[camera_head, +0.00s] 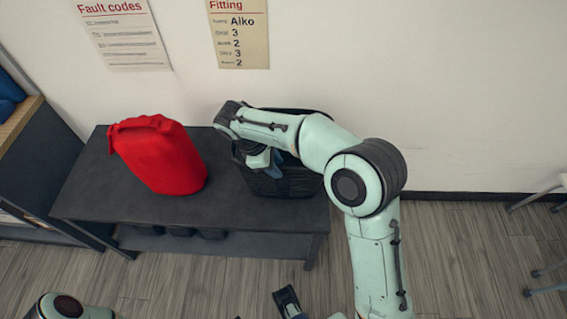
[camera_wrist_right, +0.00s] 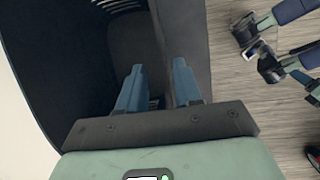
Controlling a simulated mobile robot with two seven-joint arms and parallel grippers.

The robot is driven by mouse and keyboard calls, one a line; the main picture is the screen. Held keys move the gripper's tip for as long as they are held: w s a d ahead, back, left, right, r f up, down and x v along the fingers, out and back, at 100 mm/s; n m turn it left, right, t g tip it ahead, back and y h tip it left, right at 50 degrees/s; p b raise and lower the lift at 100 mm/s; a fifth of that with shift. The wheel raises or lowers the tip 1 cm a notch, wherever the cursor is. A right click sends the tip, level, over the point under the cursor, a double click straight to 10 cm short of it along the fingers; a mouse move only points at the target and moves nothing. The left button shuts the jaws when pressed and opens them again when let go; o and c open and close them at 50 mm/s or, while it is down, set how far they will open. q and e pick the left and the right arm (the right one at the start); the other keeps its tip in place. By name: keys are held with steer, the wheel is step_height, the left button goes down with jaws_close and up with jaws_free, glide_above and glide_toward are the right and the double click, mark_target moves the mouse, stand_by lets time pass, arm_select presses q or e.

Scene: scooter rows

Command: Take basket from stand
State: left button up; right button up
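The black basket (camera_head: 297,181) stands on the right part of the dark stand (camera_head: 85,190), partly hidden behind my right arm. My right gripper (camera_head: 270,172) is at the basket's near left side. In the right wrist view, the blue fingers of my right gripper (camera_wrist_right: 158,75) are apart, one on each side of the basket's wall (camera_wrist_right: 190,30), with a gap visible between the left finger and the wall. My left gripper (camera_head: 265,308) shows only partly at the bottom edge of the head view; in the right wrist view its fingers are apart and empty.
A red bag (camera_head: 158,158) stands on the stand left of the basket. Several dark items (camera_head: 180,232) sit on its lower shelf. A shelf unit (camera_head: 30,140) is at the left, a white wall behind. The floor at right is mostly clear.

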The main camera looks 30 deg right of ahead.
steer(key=x, duration=0.4)
steer(key=shift+s+f+b, duration=0.1)
steer(key=shift+s+b, duration=0.1)
steer(key=shift+b, duration=0.2)
steer(key=shift+f, duration=0.25)
steer(key=shift+c, duration=0.3)
jaws_close()
steer(key=shift+r, duration=0.1)
stand_by(1.1)
